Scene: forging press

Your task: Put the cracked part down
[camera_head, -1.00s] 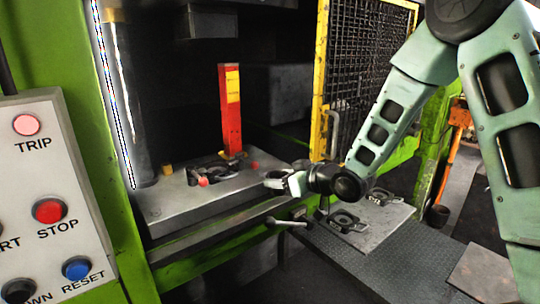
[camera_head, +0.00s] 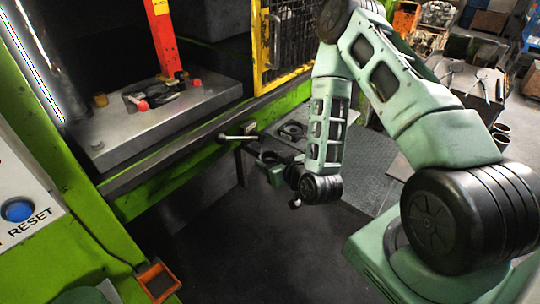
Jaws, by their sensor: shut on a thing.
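My gripper (camera_head: 274,167) is in front of the press, near the left end of the grey side plate. No crack can be seen at this size. Another dark part (camera_head: 292,131) lies on the grey side plate (camera_head: 270,118), behind my gripper. A further dark piece with red knobs (camera_head: 155,97) sits on the press bed (camera_head: 110,140).
A red post (camera_head: 163,38) stands on the press bed. A yellow mesh guard (camera_head: 257,55) is at the right. An orange-rimmed tray (camera_head: 158,280) is at lower left. Dark floor (camera_head: 260,240) below my gripper is clear.

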